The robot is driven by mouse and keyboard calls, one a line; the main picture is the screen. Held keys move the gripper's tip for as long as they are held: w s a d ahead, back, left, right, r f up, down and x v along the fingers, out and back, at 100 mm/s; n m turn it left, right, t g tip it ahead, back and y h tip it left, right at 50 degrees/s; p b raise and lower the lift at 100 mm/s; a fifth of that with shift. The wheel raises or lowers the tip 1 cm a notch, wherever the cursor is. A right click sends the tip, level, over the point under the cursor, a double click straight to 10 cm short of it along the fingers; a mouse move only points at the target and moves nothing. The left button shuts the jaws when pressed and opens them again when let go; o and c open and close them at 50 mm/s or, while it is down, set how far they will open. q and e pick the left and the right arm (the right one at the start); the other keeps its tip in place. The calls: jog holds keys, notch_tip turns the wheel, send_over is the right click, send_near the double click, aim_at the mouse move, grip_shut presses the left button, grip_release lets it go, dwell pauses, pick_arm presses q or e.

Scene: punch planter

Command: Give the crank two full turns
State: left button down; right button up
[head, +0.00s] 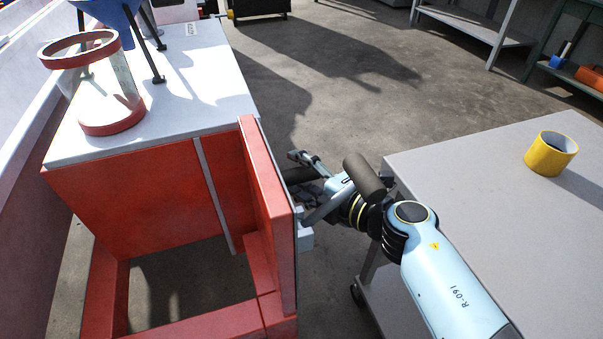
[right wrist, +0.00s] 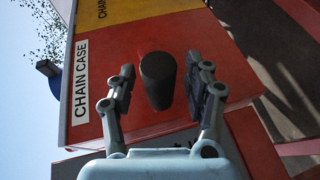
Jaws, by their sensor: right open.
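The crank's dark handle (right wrist: 157,82) sticks out from the red panel in the right wrist view. It stands between the two fingers of my right gripper, with a visible gap on each side. In the head view my right gripper (head: 302,187) is open beside the right face of the red frame (head: 268,200), with its fingers towards that face. The dark handle (head: 298,174) shows partly there between the fingers. The crank arm and its pivot are mostly hidden by the gripper and frame. My left gripper is out of view.
A grey table with a yellow cup (head: 551,153) stands on the right. A glass cylinder with red rims (head: 107,84) and a blue funnel (head: 104,10) stand on the machine's white top (head: 185,104). The panel bears a "CHAIN CASE" label (right wrist: 81,82). Open floor lies beyond.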

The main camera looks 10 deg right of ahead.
grip_shut()
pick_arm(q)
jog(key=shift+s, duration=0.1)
pick_arm(e)
jog(key=shift+f, duration=0.3)
